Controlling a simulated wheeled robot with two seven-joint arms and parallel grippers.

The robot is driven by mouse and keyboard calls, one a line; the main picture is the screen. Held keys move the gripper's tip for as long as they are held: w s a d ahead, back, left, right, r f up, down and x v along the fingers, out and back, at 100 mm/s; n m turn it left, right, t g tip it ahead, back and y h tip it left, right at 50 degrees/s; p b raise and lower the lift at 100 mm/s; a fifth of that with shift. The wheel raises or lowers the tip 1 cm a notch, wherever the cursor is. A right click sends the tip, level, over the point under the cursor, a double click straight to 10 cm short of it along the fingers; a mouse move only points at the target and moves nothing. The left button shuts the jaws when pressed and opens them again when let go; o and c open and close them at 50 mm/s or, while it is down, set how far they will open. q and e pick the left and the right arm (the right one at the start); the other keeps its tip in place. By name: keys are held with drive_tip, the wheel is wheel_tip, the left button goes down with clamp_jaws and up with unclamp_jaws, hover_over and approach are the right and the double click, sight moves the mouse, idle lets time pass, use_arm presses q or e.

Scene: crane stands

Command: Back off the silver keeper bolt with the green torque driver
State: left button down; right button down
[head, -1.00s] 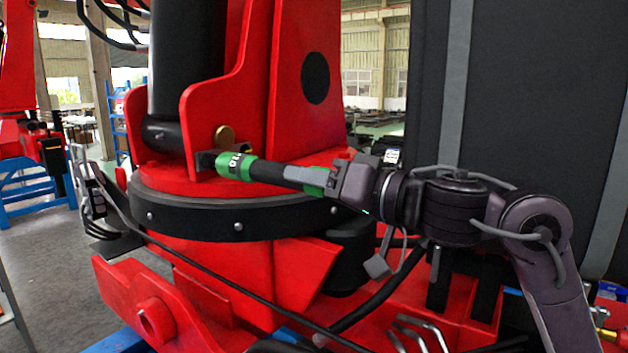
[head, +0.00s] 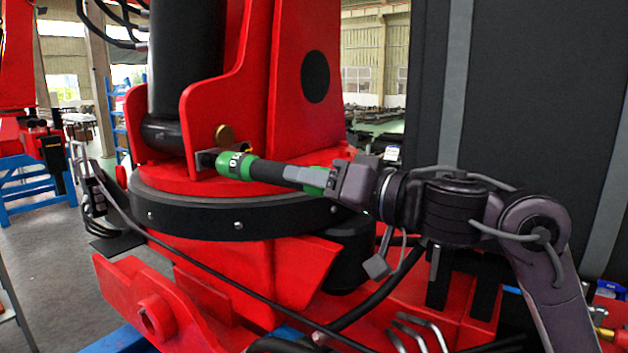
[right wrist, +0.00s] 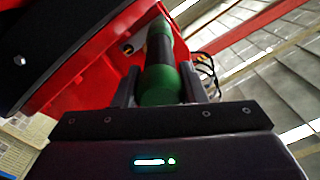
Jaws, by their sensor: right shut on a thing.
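The green torque driver (head: 273,172) lies nearly level, with a green head, a black grip and a green rear end. My right gripper (head: 303,177) is shut on it near its rear end, coming from the right. In the right wrist view the driver (right wrist: 160,55) runs away from between the fingers (right wrist: 160,80). Its green head meets a dark bracket (head: 206,158) at the foot of the red crane column. The silver keeper bolt is not visible; the driver's head or bracket may hide it. My left gripper cannot be made out.
The black bolted ring (head: 237,218) runs below the driver. A black cable crosses low in front. A tall dark panel (head: 540,110) stands behind my right arm.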

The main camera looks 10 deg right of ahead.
drive_tip(key=shift+s+r+p, duration=0.1)
drive_tip(key=shift+r+p, duration=0.05)
drive_tip(key=shift+p, duration=0.7)
idle(1.9)
drive_tip(key=shift+s+d, duration=0.1)
drive_tip(key=shift+d, duration=0.1)
idle(0.4)
